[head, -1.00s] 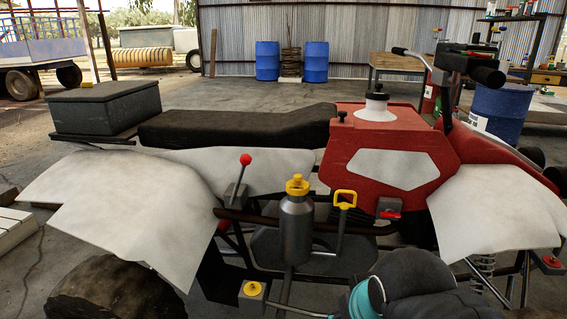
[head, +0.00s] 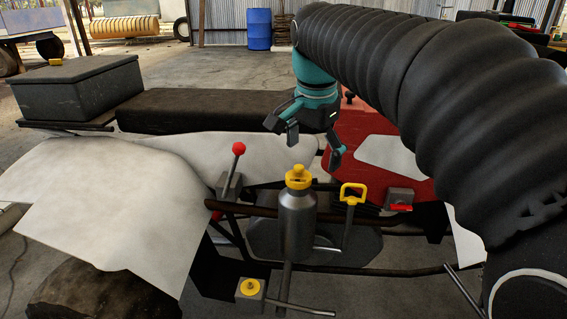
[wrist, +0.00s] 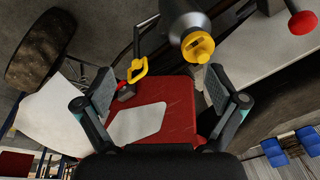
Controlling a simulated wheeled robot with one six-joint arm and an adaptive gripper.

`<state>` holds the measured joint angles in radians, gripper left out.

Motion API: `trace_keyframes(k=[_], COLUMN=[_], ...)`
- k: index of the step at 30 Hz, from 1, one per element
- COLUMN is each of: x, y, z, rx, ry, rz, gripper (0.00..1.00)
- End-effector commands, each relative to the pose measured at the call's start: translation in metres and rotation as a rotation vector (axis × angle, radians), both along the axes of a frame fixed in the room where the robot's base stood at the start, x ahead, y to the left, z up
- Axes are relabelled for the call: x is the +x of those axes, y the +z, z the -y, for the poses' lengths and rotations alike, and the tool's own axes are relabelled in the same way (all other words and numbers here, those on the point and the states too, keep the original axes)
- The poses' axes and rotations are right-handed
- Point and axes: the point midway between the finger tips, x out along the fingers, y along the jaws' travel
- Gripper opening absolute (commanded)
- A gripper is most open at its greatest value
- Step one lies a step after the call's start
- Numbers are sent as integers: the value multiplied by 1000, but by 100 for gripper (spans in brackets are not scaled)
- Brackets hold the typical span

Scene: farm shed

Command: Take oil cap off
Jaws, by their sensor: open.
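The yellow oil cap (head: 298,177) sits on top of an upright grey metal bottle (head: 297,222) at the near side of the quad bike. In the wrist view the cap (wrist: 198,47) shows at the upper middle, on the end of the bottle (wrist: 183,20). My gripper (head: 314,146) is open and empty, above and a little to the right of the cap, apart from it. In the wrist view my gripper's fingers (wrist: 160,82) are spread wide, with the red body panel beyond them. Nothing hides the cap.
A yellow-handled dipstick (head: 353,193) stands right of the bottle. A red-knobbed lever (head: 238,149) rises to its left. A red tap (head: 400,207) is at the right. The black seat (head: 210,111) lies behind. A yellow round cap (head: 250,287) sits low in front.

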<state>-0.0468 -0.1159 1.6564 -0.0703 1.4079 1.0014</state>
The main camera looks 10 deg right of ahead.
Motion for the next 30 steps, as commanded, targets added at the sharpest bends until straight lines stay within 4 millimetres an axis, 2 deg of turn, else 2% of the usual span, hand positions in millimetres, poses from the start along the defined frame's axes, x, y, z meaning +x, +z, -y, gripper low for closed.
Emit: trace_keyframes(k=[1,6,12,16,20,30], x=[19,69,110,123,128,126], y=[5,18,20,20,14,-42], z=[-1,-4,-9,-11,-11,-4], rx=[8,21,18,13,9,9], ry=[-71,-347,-604,-702,-743,-747], rz=[-20,-76,-120,-130,-136,-136], gripper=[95,95,95,95,95,95])
